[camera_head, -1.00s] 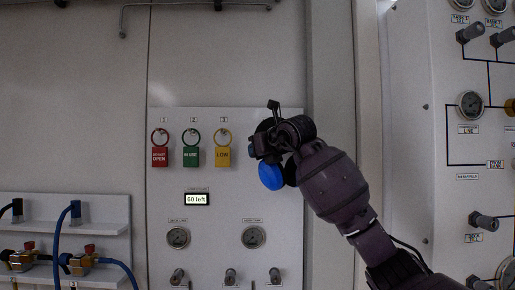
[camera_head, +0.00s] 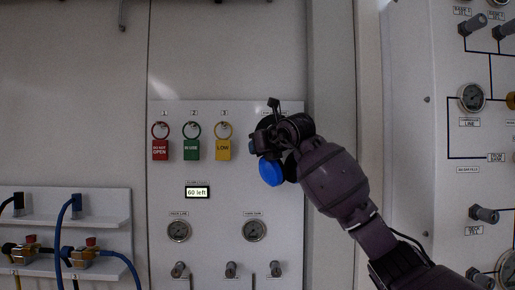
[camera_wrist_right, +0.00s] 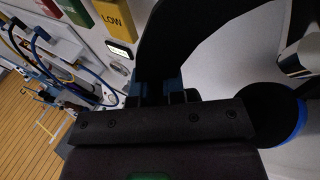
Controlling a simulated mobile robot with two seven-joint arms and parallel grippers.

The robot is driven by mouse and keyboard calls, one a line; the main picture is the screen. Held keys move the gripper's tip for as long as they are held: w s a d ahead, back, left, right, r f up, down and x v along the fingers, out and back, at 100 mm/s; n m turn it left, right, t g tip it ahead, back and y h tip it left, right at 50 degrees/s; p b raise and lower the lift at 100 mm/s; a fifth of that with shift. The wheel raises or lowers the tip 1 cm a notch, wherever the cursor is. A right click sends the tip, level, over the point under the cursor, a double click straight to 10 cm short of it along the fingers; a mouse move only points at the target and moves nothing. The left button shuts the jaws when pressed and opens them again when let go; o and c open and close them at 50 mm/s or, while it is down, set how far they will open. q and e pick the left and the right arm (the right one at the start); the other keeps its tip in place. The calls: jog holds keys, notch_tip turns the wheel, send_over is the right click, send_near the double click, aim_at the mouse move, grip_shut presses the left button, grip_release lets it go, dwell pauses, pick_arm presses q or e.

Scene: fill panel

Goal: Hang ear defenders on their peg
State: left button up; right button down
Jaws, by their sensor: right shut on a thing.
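The ear defenders have a black headband and blue cups; one blue cup (camera_head: 271,172) hangs below my right gripper (camera_head: 264,140) in the head view. My right gripper is shut on the headband, in front of the white panel's upper right corner. In the right wrist view the black headband (camera_wrist_right: 185,40) rises from between the fingers (camera_wrist_right: 165,90), and a black-and-blue cup (camera_wrist_right: 275,115) is at the right. The peg cannot be made out; my gripper and the ear defenders cover that part of the panel. My left gripper is not in view.
Red (camera_head: 160,150), green (camera_head: 191,149) and yellow (camera_head: 222,149) tags hang on rings left of my gripper. Gauges (camera_head: 254,230) and knobs are lower on the panel. A shelf with blue hoses (camera_head: 60,235) is at left. A gauge panel (camera_head: 410,150) stands at right.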

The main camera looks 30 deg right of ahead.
jog(key=c, duration=1.1)
grip_release()
